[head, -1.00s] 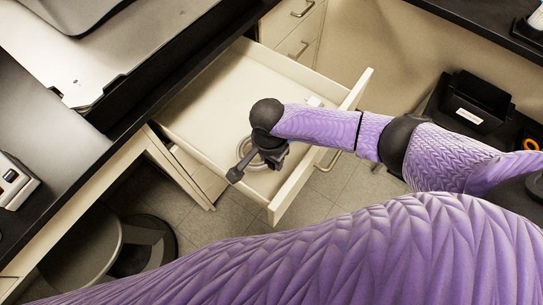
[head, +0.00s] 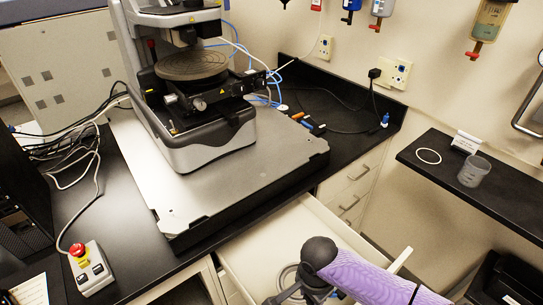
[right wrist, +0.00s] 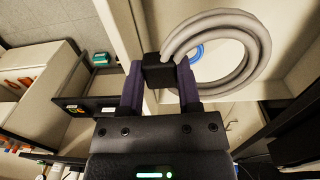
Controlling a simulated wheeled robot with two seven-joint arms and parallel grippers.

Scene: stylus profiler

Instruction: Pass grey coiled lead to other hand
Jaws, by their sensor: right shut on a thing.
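The grey coiled lead (right wrist: 262,52) shows large in the right wrist view as several thick loops with a black end block (right wrist: 158,71). My right gripper (right wrist: 160,82) is shut on that black block, with one finger on each side, and the loops hang out to the right of it. In the head view, part of the lead (head: 287,273) shows beside my right gripper (head: 290,294), over the open drawer at the bottom edge. The lower part of the gripper is cut off there. My left gripper is in neither current view.
The pale drawer (head: 244,262) is pulled open below the black bench. The stylus profiler (head: 205,140) stands on a grey plate. A control box with a red button (head: 90,268) is at left. A white ring (head: 428,156) and clear cup (head: 474,171) sit on the right shelf.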

